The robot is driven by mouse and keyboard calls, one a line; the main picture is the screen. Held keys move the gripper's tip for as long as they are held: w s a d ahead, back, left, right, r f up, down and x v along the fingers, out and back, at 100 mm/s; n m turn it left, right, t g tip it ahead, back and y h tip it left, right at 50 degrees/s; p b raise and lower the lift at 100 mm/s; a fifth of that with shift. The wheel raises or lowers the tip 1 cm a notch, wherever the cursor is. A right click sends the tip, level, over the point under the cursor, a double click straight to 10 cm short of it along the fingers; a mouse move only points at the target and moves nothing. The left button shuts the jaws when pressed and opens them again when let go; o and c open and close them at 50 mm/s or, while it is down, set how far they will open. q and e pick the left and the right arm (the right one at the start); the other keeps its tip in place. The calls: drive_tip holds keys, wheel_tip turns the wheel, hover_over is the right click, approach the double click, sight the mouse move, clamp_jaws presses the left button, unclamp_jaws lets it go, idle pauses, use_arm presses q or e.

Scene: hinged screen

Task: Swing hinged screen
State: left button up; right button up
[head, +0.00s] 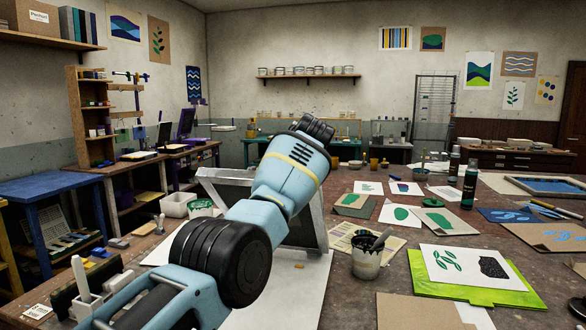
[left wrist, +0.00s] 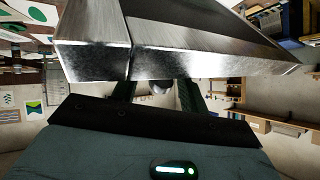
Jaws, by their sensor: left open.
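The hinged screen (head: 319,225) has a grey metal frame and stands raised at a steep tilt over a pale board (head: 290,295) on the table. My left arm covers much of it in the head view. In the left wrist view the metal frame (left wrist: 190,62) crosses close in front of the camera. My left gripper (left wrist: 157,92) is open, with its two dark fingers apart beside the frame's edge. The frame hides the fingertips, and I cannot tell whether they touch it. In the head view this gripper is hidden behind my arm. My right gripper is not in view.
A pot with a tool (head: 367,262) stands right of the screen. A white tub (head: 174,204) and a blue table (head: 50,190) are at the left.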

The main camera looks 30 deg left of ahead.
use_arm(q)
drive_tip(key=p+v, duration=0.1)
drive_tip(key=v, duration=0.2)
drive_tip(key=p+v, duration=0.1)
drive_tip(key=v, duration=0.2)
drive_tip(key=shift+s+r+p, duration=0.15)
drive_tip(key=shift+r+p, duration=0.15)
drive_tip(key=shift+r, duration=0.15)
drive_tip(key=shift+s+d+r, duration=0.1)
drive_tip(key=shift+s+d, duration=0.3)
drive_tip(key=shift+d, duration=0.05)
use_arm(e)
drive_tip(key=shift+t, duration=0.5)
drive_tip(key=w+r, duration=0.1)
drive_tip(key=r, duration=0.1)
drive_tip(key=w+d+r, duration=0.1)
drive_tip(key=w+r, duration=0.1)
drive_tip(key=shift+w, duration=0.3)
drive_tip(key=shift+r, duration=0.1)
